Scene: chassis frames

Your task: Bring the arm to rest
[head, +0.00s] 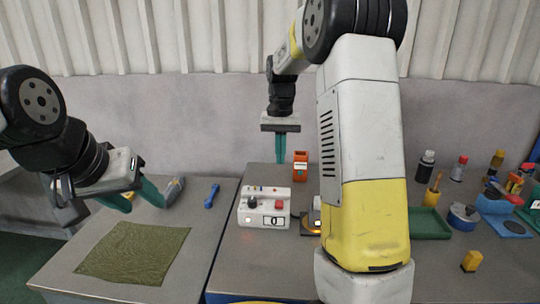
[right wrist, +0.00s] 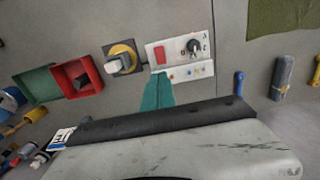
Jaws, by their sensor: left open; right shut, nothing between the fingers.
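My right arm comes in from the upper right in the head view and bends down over the table. Its gripper (head: 281,147) points down with its teal fingers shut and empty, above the back of the white control box (head: 264,208). In the right wrist view the shut fingers (right wrist: 157,92) show near the same control box (right wrist: 180,55). My left gripper (head: 140,194) is open and empty at the left, over the left table near its back edge.
A green cloth (head: 133,252) lies on the left table, with a blue tool (head: 211,195) behind it. An orange block (head: 300,164) stands behind the control box. A green tray (head: 428,223), a yellow block (head: 471,261), bottles and other items crowd the right side. A wall stands close behind.

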